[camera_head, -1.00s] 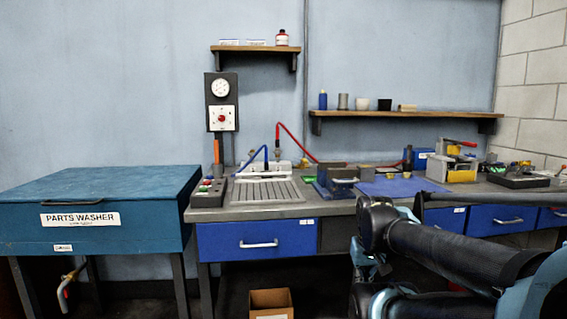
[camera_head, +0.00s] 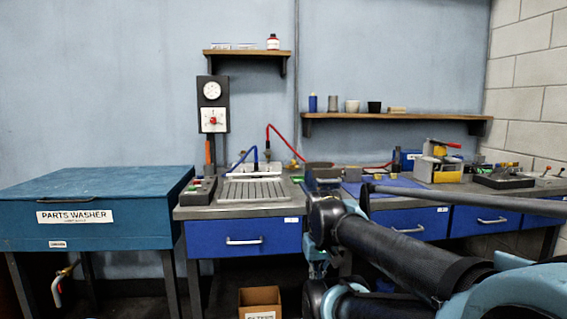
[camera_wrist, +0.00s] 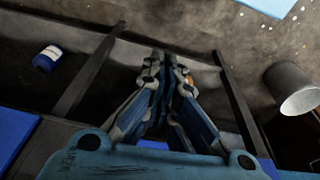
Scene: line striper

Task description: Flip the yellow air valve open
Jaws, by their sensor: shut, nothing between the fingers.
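A small yellow piece (camera_head: 293,164) shows at the back of the workbench, near the foot of the red hose (camera_head: 281,138). It may be the air valve, but it is too small to make out its lever position. My gripper (camera_wrist: 167,58) shows in the wrist view with its fingers together and nothing between them. It is over dark floor and away from any valve. The head view shows my arm across the lower right, hiding part of the bench; my gripper cannot be made out there.
The blue parts washer (camera_head: 95,207) stands left of the workbench (camera_head: 330,183). A cardboard box (camera_head: 260,299) is on the floor in front. The wrist view shows a pale cylinder (camera_wrist: 294,88) at right and a blue-and-white container (camera_wrist: 47,58) at left.

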